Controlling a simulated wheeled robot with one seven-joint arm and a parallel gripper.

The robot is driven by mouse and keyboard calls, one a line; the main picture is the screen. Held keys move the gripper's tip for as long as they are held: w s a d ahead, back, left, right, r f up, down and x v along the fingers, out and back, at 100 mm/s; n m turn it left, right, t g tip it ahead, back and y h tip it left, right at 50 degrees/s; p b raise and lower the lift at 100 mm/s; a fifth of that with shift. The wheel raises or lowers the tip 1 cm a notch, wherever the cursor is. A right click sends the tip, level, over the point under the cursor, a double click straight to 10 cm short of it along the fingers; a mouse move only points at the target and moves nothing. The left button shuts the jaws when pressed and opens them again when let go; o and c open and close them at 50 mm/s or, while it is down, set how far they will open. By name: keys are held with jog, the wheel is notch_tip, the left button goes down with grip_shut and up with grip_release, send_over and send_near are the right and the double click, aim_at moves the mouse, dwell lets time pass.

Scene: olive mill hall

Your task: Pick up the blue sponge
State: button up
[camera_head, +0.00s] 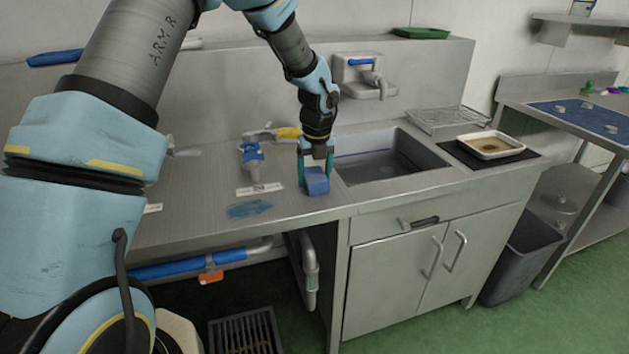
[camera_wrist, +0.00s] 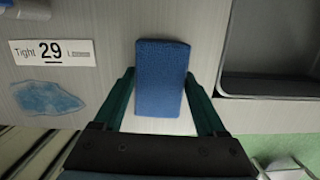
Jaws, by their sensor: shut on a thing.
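The blue sponge (camera_head: 317,181) is a small block at the front of the steel counter, just left of the sink. In the wrist view the sponge (camera_wrist: 161,78) lies lengthwise between the two green fingers of my gripper (camera_wrist: 164,92). My gripper also shows in the head view (camera_head: 315,172), pointing down with its fingers on either side of the sponge. It is shut on the sponge. Whether the sponge still touches the counter cannot be told.
The sink basin (camera_head: 385,160) lies right of the sponge. A label reading 29 (camera_wrist: 52,52) and a blue wet patch (camera_wrist: 47,97) are to the left. A blue-topped item (camera_head: 251,153) and a yellow-handled item (camera_head: 287,132) stand behind. A tray (camera_head: 490,145) is at the far right.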

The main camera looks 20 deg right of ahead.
aim_at(315, 175)
jog(key=shift+r, duration=0.15)
notch_tip(315, 175, up, 10)
jog(key=shift+f+b, duration=0.1)
jog(key=shift+b, duration=0.85)
jog(key=o, duration=0.7)
jog(key=c, duration=0.6)
jog(key=shift+s, duration=0.1)
